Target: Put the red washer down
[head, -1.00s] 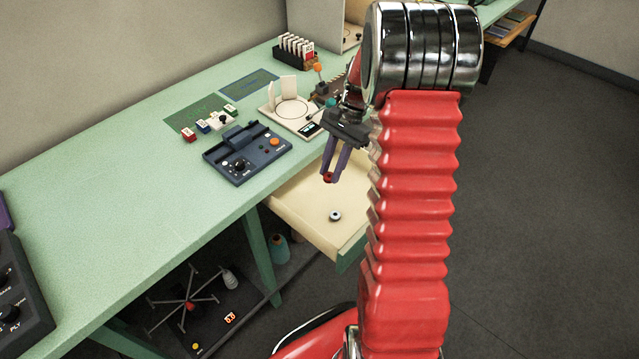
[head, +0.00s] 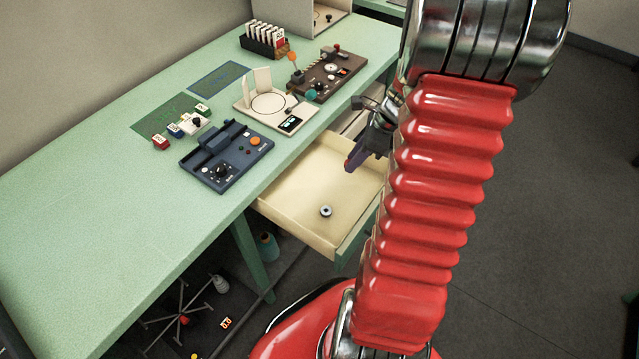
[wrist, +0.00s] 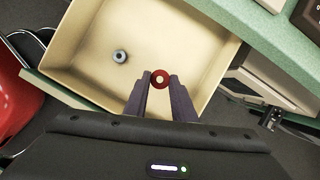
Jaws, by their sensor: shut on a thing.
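The red washer (wrist: 160,79) is a red ring with a pale centre, held between my fingertips in the wrist view. My gripper (wrist: 160,82) is shut on it. Behind the washer in that view is the floor of the open cream drawer (wrist: 200,50); the height above it is hard to tell. In the head view my gripper (head: 350,166) is over the right part of the drawer (head: 290,205), partly behind my arm.
A grey ring-shaped washer (head: 325,211) lies in the drawer, also seen in the wrist view (wrist: 119,56). The green bench (head: 90,190) carries a blue control box (head: 227,158), a cream scale-like device (head: 275,108) and a brown panel (head: 328,76). Much of the drawer floor is bare.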

